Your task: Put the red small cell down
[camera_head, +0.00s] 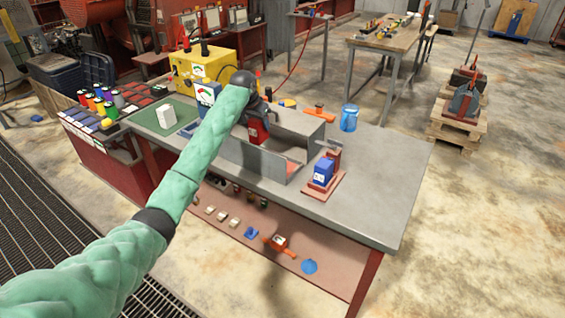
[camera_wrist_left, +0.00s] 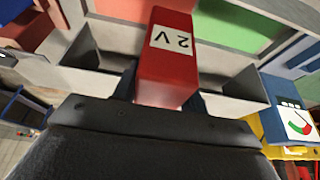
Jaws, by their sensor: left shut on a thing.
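The red small cell (camera_head: 257,131) is a red block. In the left wrist view the red small cell (camera_wrist_left: 168,52) carries a white label reading "2V". My left gripper (camera_head: 250,108) is shut on it, above the grey bench (camera_head: 378,180), beside a grey open-topped holder (camera_head: 290,125). In the wrist view my left gripper (camera_wrist_left: 160,95) has its dark fingers on both sides of the cell. The cell's lower end is partly hidden in the head view, so I cannot tell whether it touches anything. My right gripper is not in view.
A blue block on a red stand (camera_head: 322,172) and a blue jar (camera_head: 349,118) stand on the bench's right part. A yellow box (camera_head: 200,65) stands behind. The bench's right front is clear.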

